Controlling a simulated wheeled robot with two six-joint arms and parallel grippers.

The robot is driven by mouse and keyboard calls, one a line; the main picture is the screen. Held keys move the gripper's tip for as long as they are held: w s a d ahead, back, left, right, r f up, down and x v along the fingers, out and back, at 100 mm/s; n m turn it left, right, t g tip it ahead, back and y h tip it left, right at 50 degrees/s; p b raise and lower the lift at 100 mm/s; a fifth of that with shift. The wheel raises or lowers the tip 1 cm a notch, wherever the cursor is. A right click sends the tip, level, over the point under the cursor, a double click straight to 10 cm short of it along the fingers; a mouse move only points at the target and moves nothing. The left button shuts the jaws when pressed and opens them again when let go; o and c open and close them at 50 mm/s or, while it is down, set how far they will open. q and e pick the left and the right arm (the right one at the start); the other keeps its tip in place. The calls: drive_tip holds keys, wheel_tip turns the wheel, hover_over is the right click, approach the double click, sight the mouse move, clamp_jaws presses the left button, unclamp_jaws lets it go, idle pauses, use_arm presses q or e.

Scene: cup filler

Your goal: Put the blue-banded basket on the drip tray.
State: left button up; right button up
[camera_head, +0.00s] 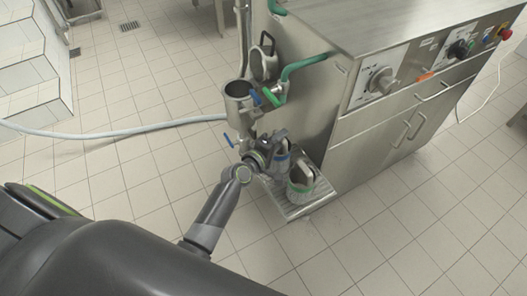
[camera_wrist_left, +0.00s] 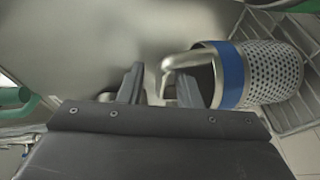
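The blue-banded basket (camera_wrist_left: 231,74) is a perforated metal cup with a blue band and a bent handle, in the right half of the left wrist view. In the head view it shows (camera_head: 281,158) just right of my left gripper (camera_head: 266,156). The two fingers of this gripper (camera_wrist_left: 158,88) are apart, with the handle between them and gaps on both sides. The drip tray (camera_head: 289,209) is a metal grate at the machine's foot. The basket is at or over its back part; I cannot tell whether it touches. My right gripper is not in view.
A green-banded basket (camera_head: 300,190) stands on the drip tray, close in front of the blue-banded one.

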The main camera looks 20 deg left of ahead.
use_arm(q)
drive_tip(key=v, duration=1)
drive_tip(key=shift+s+r, duration=0.15)
drive_tip(key=shift+s, duration=0.15)
